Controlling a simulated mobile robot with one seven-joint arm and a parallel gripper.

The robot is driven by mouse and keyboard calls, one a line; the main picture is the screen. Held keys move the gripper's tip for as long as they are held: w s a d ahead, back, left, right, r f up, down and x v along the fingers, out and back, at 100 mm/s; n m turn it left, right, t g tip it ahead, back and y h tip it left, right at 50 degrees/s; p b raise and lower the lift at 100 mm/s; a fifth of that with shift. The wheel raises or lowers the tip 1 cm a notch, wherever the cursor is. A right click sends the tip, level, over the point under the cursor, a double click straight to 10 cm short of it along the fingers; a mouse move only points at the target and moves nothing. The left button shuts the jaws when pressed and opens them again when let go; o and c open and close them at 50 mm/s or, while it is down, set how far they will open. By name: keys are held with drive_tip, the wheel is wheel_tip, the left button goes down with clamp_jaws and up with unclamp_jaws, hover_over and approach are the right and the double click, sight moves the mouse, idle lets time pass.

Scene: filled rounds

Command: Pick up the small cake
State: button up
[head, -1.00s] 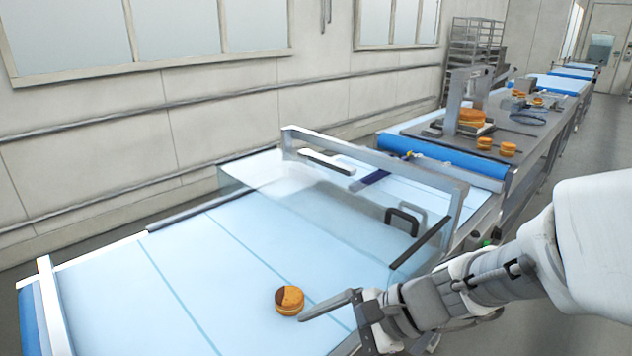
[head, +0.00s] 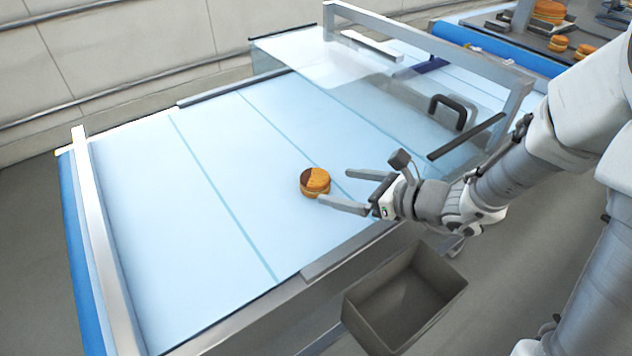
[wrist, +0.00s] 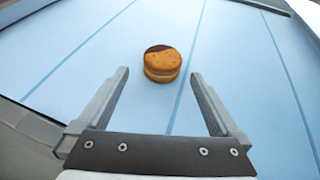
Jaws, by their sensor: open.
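A small round cake (head: 315,182), golden with a dark brown patch on top and a pale band around its side, sits on the light blue conveyor belt (head: 210,190). My gripper (head: 344,191) is open and empty, just to the right of the cake, with its fingers pointing left towards it. In the wrist view the cake (wrist: 162,63) lies beyond the fingertips, about midway between the two open fingers (wrist: 160,74). Nothing hides the cake in either view.
A grey open bin (head: 405,297) stands below the belt's near edge. A clear guard with a metal frame (head: 430,40) and black handle spans the belt behind my gripper. More cakes (head: 558,43) sit on a farther table. The belt left of the cake is clear.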

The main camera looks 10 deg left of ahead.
sight(325, 182)
drive_tip(key=b+x, duration=0.1)
drive_tip(key=x, duration=0.7)
drive_tip(key=shift+w+f, duration=0.15)
drive_tip(key=shift+w, duration=0.1)
drive_tip(key=c, duration=0.8)
